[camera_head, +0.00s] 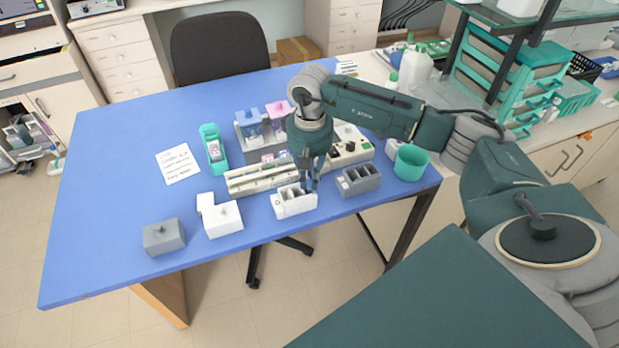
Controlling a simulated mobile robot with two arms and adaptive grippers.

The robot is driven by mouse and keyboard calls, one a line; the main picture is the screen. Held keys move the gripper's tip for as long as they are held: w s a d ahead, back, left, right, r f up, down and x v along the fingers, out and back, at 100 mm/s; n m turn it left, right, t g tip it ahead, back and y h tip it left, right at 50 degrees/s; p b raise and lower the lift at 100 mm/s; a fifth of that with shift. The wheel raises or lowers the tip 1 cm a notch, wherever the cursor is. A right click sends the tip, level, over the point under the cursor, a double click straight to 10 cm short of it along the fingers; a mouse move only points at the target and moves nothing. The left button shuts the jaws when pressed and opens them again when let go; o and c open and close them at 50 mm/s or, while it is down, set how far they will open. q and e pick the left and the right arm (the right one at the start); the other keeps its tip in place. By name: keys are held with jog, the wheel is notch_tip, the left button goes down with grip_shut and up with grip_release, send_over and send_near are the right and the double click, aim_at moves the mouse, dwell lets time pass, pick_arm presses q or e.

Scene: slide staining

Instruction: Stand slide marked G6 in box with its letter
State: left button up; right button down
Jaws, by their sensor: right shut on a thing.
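My right gripper (310,184) points down at the right end of an open white box (294,210) with dark slots, near the table's front edge. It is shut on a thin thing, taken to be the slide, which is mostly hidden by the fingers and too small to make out. No G6 mark or box letter can be read. An open grey box (360,188) stands just right of the white one. My left gripper is not in view.
A long pale rack (250,184) lies behind the white box, with staining jars (252,130) behind it. A teal cup (410,163) stands at the right edge. A teal holder (213,150) and a written sheet (178,164) lie left. The table's left part is clear.

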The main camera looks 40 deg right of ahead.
jog(key=shift+f, duration=0.1)
jog(key=c, duration=1.7)
grip_release()
jog(key=shift+o, duration=0.2)
notch_tip(320, 180, up, 12)
